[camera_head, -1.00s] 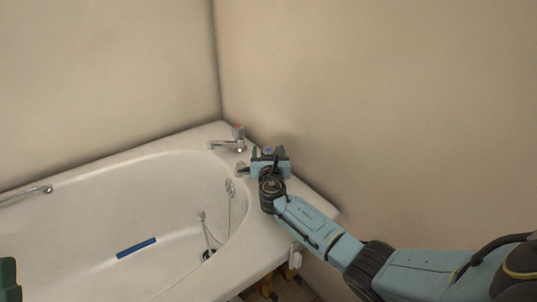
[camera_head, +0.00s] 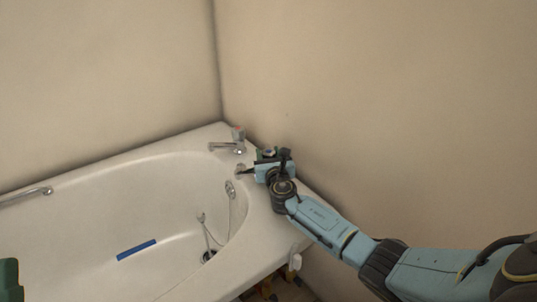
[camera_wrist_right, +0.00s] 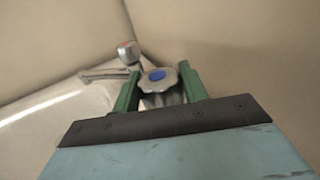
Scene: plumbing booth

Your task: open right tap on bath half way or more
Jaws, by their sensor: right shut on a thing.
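The bath's right tap has a lobed grey handle with a blue cap (camera_wrist_right: 158,76). In the wrist view it sits between the two green fingers of my right gripper (camera_wrist_right: 160,88), which is shut on it. In the head view my right gripper (camera_head: 268,155) is at the bath's corner by the wall, and it mostly hides this tap; a bit of its spout (camera_head: 241,170) shows. The other tap, with a red mark (camera_head: 238,134), stands behind it, and it also shows in the wrist view (camera_wrist_right: 128,52). Only a green piece of my left gripper (camera_head: 8,280) shows at the lower left edge.
The white bath (camera_head: 90,195) fills the left and middle. A blue strip (camera_head: 136,249), a plug chain (camera_head: 230,215) and a grab rail (camera_head: 28,194) are in or on it. The beige wall (camera_head: 400,110) stands close to my right arm.

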